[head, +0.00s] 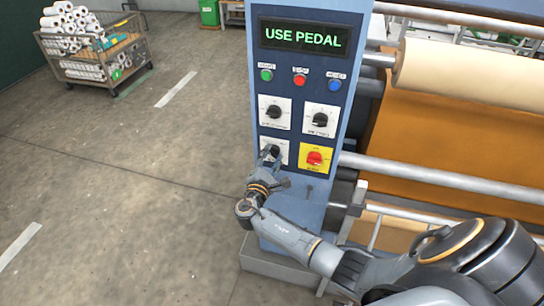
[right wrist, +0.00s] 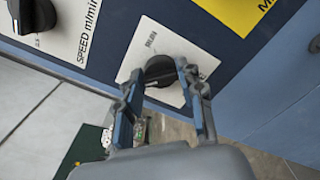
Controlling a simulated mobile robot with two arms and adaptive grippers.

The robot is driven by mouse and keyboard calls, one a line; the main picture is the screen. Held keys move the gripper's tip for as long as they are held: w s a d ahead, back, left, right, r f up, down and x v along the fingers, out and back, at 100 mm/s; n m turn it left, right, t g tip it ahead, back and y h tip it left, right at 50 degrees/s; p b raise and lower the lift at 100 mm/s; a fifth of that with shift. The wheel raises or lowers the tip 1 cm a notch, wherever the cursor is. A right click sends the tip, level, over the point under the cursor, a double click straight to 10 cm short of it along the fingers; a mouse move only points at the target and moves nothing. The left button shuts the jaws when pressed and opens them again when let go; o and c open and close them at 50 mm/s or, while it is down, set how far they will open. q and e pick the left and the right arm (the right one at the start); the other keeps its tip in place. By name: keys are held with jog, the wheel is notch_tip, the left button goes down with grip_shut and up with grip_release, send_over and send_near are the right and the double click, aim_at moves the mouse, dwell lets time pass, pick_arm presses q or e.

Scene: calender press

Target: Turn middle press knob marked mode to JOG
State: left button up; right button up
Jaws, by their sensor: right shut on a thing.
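The press panel (head: 300,95) is blue, with a display reading "USE PEDAL". A black knob on a white plate (head: 266,144) sits at its lower left. In the right wrist view, this black knob (right wrist: 163,71) stands on its white plate (right wrist: 143,34), where "RUN" can be read; the rest of the plate's marking is hidden. My right gripper (head: 269,153) is shut on this knob, its two fingers (right wrist: 178,80) on either side of it. The knob's pointer direction is hidden by the fingers. My left gripper is not in view.
A red knob on a yellow plate (head: 315,159) sits just right of the gripped knob. Two black knobs (head: 273,112) (head: 320,119) are above, under green, red and blue buttons (head: 299,79). Rollers with brown sheet (head: 460,125) are at right.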

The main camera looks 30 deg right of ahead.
jog(key=o, duration=1.2)
jog(key=shift+s+a, duration=0.1)
jog(key=shift+a, duration=0.05)
jog(key=v, duration=1.1)
jog(key=shift+s+a, duration=0.25)
jog(key=shift+a, duration=0.05)
